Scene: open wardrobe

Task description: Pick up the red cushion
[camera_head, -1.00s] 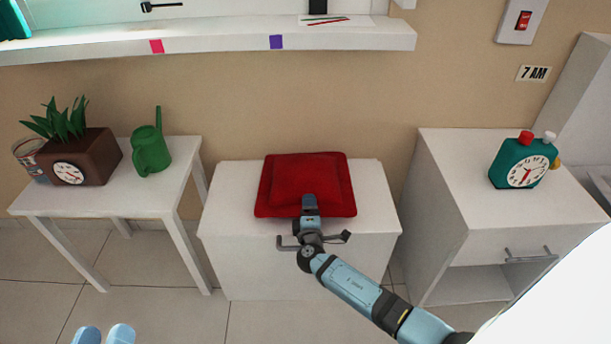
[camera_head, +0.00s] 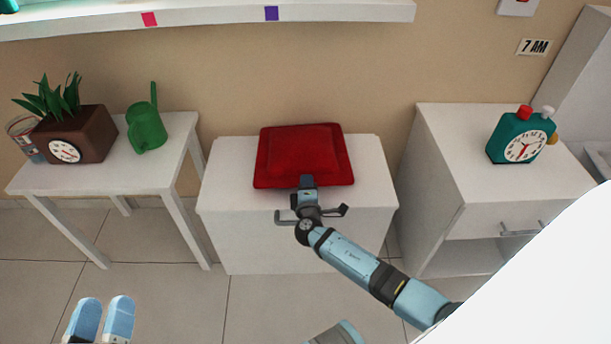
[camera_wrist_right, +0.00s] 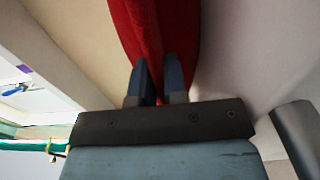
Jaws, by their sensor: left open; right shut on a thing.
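The red cushion (camera_head: 303,152) lies flat on the low white cabinet in the middle of the head view. My right gripper (camera_head: 307,182) is at its front edge, with the arm coming in from the lower right. In the right wrist view the gripper (camera_wrist_right: 158,82) is shut on the red cushion (camera_wrist_right: 155,30), which shows between and beyond the two dark blue fingers. The part of the cushion between the fingers is largely hidden. My left gripper (camera_head: 101,318) is at the lower left of the head view, open and empty, far from the cushion.
The white cabinet (camera_head: 230,190) bears only the cushion. A white table (camera_head: 115,178) at left holds a brown clock planter (camera_head: 80,135) and green watering can (camera_head: 146,128). A white nightstand (camera_head: 440,150) at right holds a teal clock (camera_head: 520,136). A shelf (camera_head: 210,14) hangs above.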

